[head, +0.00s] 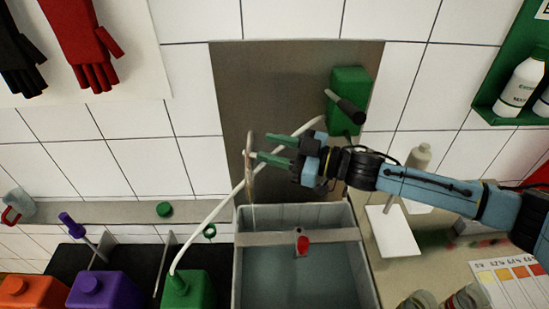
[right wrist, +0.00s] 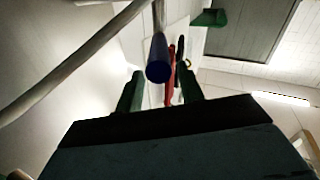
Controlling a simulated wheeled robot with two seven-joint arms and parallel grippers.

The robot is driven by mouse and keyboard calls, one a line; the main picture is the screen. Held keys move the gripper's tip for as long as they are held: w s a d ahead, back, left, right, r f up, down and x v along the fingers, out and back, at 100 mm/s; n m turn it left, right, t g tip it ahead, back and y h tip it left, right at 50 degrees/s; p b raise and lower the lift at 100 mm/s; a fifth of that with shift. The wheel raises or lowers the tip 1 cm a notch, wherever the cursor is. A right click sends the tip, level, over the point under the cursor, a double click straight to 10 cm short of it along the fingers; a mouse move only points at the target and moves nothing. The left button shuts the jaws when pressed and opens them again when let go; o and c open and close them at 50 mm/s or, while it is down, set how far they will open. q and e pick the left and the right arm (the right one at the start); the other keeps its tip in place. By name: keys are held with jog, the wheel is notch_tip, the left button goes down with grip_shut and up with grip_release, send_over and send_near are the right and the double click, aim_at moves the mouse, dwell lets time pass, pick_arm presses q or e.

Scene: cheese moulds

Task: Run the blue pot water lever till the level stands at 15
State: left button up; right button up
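My right gripper (head: 258,146) is above the back of a grey basin (head: 243,285) holding water. Its two green fingers are apart, with nothing between them that they touch. A thin brownish upright piece (head: 250,180) stands by the fingertips; I cannot tell whether they touch. In the right wrist view a dark blue cylinder (right wrist: 158,68) on a rod shows between the open fingers (right wrist: 160,90), with gaps on both sides. I cannot tell whether it is the water lever. No clearly blue pot and no readable level scale show in the head view. My left gripper is out of view.
A green wall box (head: 350,85) with a black handle (head: 347,106) is above. A pale hose (head: 215,212) crosses to a green container (head: 188,290). Purple (head: 98,291) and orange (head: 32,291) containers stand left. A red piece (head: 302,243) is on the basin's crossbar.

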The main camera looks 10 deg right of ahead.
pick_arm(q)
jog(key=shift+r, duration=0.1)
pick_arm(e)
notch_tip(320, 180, up, 6)
jog(key=shift+r, duration=0.25)
